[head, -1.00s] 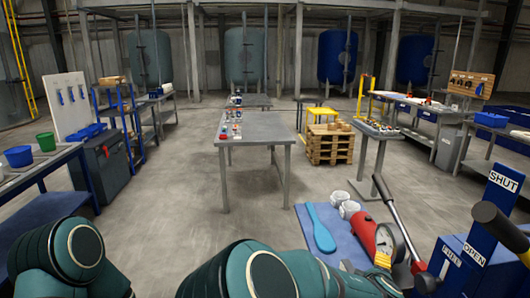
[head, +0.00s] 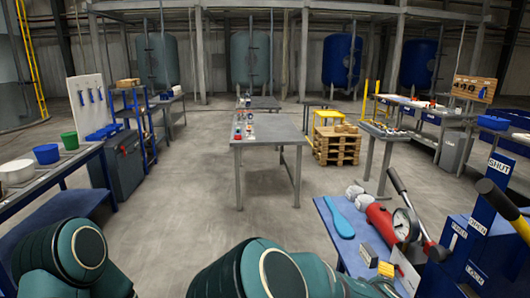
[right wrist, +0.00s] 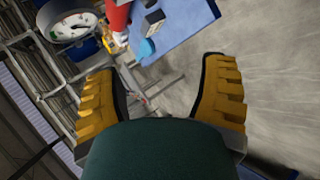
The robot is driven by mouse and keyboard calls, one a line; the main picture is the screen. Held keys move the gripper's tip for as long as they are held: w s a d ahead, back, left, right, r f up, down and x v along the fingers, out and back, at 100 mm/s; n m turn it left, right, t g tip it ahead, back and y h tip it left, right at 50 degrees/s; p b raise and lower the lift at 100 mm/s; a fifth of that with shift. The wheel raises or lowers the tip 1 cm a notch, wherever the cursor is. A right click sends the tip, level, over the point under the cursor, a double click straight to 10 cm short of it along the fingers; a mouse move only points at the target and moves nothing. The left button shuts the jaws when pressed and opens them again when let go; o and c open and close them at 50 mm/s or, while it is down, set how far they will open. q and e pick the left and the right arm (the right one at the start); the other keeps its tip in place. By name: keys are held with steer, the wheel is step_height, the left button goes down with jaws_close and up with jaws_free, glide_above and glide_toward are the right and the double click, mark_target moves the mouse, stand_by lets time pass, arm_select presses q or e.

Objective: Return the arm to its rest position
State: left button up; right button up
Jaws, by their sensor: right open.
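My right gripper (right wrist: 163,100) shows in the right wrist view with its two yellow ribbed fingers spread wide and nothing between them. In the head view, my right arm (head: 275,272) crosses the bottom centre, but I cannot make out its gripper there. My left arm (head: 75,255) is at the bottom left, and its gripper is outside the picture.
A blue-topped bench (head: 330,228) at right carries a blue spatula (head: 338,216), a red pump (head: 379,218) and a round gauge (head: 405,225). A blue lever stand (head: 480,235) is beside it. A grey table (head: 268,130) stands ahead, with open floor around.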

steer(key=s+a+f+m+g+y+b, duration=0.15)
steer(key=s+f, duration=0.25)
steer(key=f, duration=0.5)
steer(key=s+a+f+m+g+b, duration=0.1)
steer(key=s+f+m+g, duration=0.2)
steer(key=f, duration=0.5)
steer(key=s+a+f+m+g+y+b, duration=0.15)
steer(key=s+f, duration=0.25)
steer(key=f, duration=0.5)
steer(key=s+a+f+m+g+y+b, duration=0.1)
steer(key=s+a+f+m+y+b, duration=0.1)
steer(key=a, duration=0.5)
steer(key=s+a+f+m+g+y+b, duration=0.1)
steer(key=s+a+f+m+y+b, duration=0.2)
steer(key=a, duration=0.4)
steer(key=shift+s+a+f+m+y, duration=0.15)
steer(key=shift+s+f+m+y, duration=0.35)
steer(key=shift+s+m, duration=0.6)
steer(key=shift+s, duration=0.2)
